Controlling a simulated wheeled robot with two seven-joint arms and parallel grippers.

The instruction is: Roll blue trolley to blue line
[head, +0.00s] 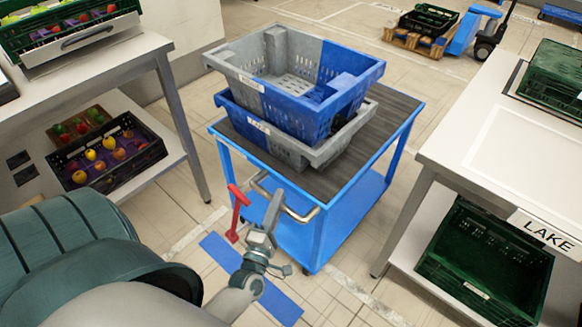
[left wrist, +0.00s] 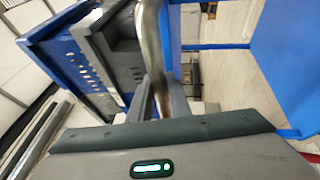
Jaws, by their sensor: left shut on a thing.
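The blue trolley (head: 345,215) stands in the middle of the head view, with a dark top and a bent metal handle (head: 297,213) on its near side. Two stacked grey and blue crates (head: 300,80) sit on its top. My left gripper (head: 268,212) is shut on the handle; in the left wrist view the handle (left wrist: 152,50) runs down between the fingers. The blue line (head: 281,303) is a strip on the floor in front of the trolley, partly covered by my left arm. A red lever (head: 237,212) stands beside the gripper. My right gripper is not in view.
A table (head: 100,62) with fruit crates stands at the left. A white table (head: 485,150) with green crates and a LAKE label stands at the right. A pallet with a dark crate (head: 428,22) and a blue pallet jack (head: 480,25) are at the back.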

